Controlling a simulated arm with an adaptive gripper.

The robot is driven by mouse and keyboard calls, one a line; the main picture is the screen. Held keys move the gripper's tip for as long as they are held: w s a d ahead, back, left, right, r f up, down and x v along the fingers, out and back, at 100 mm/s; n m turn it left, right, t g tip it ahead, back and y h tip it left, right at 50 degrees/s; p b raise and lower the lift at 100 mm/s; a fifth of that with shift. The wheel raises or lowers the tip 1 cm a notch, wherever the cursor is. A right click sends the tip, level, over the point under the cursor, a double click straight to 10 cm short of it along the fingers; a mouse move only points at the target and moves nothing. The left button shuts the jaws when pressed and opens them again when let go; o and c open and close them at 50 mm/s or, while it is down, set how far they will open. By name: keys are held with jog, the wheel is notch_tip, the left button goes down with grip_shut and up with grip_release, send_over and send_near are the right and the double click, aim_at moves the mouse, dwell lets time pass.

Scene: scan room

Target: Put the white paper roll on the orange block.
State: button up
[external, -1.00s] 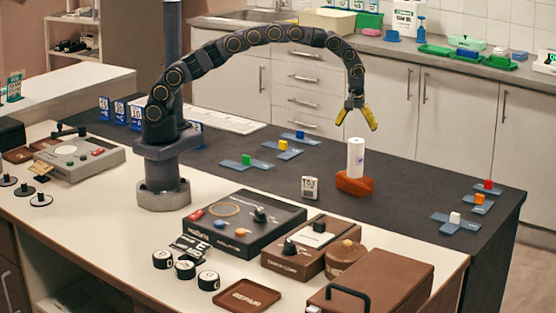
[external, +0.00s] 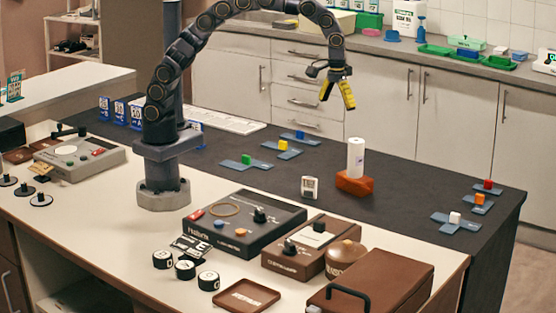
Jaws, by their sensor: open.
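The white paper roll (external: 355,157) stands upright on top of the orange block (external: 354,184), which lies on the dark mat of the table. My gripper (external: 337,98) is above and a little left of the roll in the picture, with its yellow fingers apart and pointing down. It is empty and clear of the roll.
A small white timer-like device (external: 309,187) stands left of the block. Coloured cubes on blue-grey plates lie left, such as the yellow cube (external: 283,145), and right, such as the white cube (external: 455,217). A dark control box (external: 245,226) and brown case (external: 370,285) are in front.

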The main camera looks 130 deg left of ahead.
jog(key=s+d+r+m, duration=0.3)
jog(key=s+d+m, duration=0.15)
jog(key=d, duration=0.45)
jog(key=s+d+r+m, duration=0.25)
jog(key=s+d, duration=0.25)
jog(key=d, duration=0.4)
jog(key=s+d+f+m+g, duration=0.1)
jog(key=s+d+m, duration=0.3)
jog(key=s, duration=0.5)
jog(key=s+d+f+m, duration=0.1)
jog(key=s+d+m, duration=0.3)
jog(key=s, duration=0.5)
jog(key=shift+s+d+f+g, duration=0.2)
jog(key=shift+s+d+g, duration=0.1)
jog(key=shift+d+g, duration=0.15)
